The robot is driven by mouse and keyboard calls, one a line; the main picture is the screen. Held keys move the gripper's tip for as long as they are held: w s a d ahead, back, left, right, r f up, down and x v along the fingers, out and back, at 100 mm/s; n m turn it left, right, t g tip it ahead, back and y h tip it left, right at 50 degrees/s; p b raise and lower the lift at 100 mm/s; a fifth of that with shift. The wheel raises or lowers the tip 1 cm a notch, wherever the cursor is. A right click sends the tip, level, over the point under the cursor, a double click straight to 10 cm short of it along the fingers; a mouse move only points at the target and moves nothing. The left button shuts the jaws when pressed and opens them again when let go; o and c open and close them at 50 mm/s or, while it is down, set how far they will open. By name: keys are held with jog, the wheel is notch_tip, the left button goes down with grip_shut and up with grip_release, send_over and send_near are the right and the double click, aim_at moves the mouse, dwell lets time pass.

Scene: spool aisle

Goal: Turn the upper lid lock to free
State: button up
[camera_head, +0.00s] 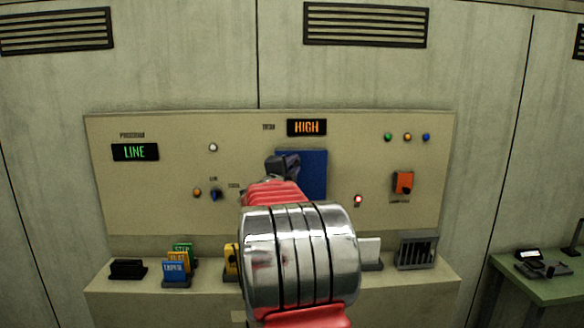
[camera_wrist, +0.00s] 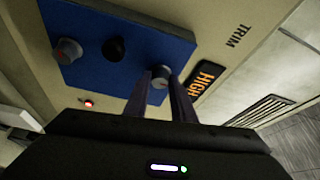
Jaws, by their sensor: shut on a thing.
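The blue lid (camera_head: 315,175) is on the cream wall panel, below the orange HIGH display, partly hidden by my arm in the head view. The wrist view shows the lid's blue face (camera_wrist: 108,22) at a slant. The upper lid lock (camera_wrist: 159,75), a round grey knob, is at the lid's end nearest the HIGH display. My gripper (camera_wrist: 161,80) is shut on this knob, with one dark finger on each side. A black knob (camera_wrist: 113,48) is in the lid's middle, and a second grey lock (camera_wrist: 68,51) is at its far end. In the head view my gripper (camera_head: 283,163) hides the lock.
The HIGH display (camera_head: 306,127) is just above the lid. A lit red lamp (camera_head: 358,198) and an orange switch (camera_head: 403,183) are to its right. Several coloured cards (camera_head: 176,268) and a slotted grey box (camera_head: 416,250) stand on the ledge below. A green table (camera_head: 545,288) is at right.

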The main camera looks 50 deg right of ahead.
jog(key=shift+s+d+f, duration=0.1)
jog(key=shift+s+d, duration=0.05)
jog(key=o, duration=1.1)
jog(key=shift+c, duration=0.2)
jog(key=v, duration=1.3)
jog(key=shift+a, duration=0.45)
